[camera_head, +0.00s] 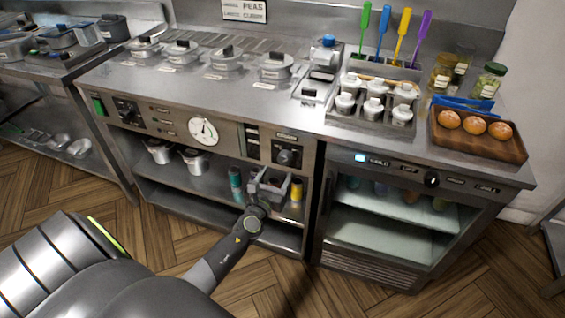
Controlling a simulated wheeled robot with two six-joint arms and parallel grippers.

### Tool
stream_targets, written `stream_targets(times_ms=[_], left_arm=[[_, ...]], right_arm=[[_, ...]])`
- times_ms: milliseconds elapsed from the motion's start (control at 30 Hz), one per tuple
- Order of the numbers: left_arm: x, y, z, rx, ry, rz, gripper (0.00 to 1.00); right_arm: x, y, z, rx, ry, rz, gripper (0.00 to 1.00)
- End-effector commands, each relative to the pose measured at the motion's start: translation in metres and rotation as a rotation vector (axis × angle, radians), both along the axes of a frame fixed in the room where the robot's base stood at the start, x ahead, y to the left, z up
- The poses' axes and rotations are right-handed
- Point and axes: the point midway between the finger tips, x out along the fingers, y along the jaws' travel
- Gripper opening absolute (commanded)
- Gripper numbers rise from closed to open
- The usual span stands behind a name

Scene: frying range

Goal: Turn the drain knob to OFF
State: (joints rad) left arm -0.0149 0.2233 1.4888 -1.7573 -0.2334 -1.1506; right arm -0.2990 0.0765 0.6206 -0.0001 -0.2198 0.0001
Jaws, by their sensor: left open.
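Three black knobs show on the fronts: one on the range's right panel (287,156), one at the panel's left end (127,108), and one on the glass-fronted cabinet (432,180). The labels are too small to read, so I cannot tell which is the drain knob or how it is set. My left gripper (271,184) is open, just below the right panel's knob in the picture and in front of the shelf opening. It appears apart from the knob and holds nothing that I can see. My right gripper is out of view.
A white round gauge (203,131) sits mid-panel. Lidded pans (227,62) line the counter. A wooden tray (469,141) of round buns stands at the right. Pots (195,161) and a yellow bottle (296,188) stand on the shelf below. Floor in front is clear.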

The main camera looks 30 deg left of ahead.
Motion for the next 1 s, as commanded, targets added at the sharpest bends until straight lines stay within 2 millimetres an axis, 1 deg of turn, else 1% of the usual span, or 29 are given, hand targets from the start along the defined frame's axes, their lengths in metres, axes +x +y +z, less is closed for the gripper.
stream_targets(times_ms=[33,100,300,500,733,767,1000], left_arm=[[0.011,0.002,0.0,0.002,-0.001,0.0,0.61],[0.023,0.005,0.0,0.001,-0.002,0.0,0.61],[0.047,0.011,-0.001,0.001,-0.001,0.0,0.61],[0.056,0.014,0.0,0.0,0.0,0.0,0.61],[0.057,0.014,0.0,0.0,0.0,0.0,0.61],[0.057,0.014,0.0,0.0,0.0,0.0,0.6],[0.057,0.014,0.0,-0.001,0.0,0.0,0.28]], right_arm=[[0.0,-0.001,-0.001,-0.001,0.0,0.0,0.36],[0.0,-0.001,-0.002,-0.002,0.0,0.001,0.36],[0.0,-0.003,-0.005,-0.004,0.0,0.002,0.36],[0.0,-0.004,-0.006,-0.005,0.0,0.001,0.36],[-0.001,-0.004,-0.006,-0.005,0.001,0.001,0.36],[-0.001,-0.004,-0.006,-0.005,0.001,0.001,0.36],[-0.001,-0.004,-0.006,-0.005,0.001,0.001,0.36]])
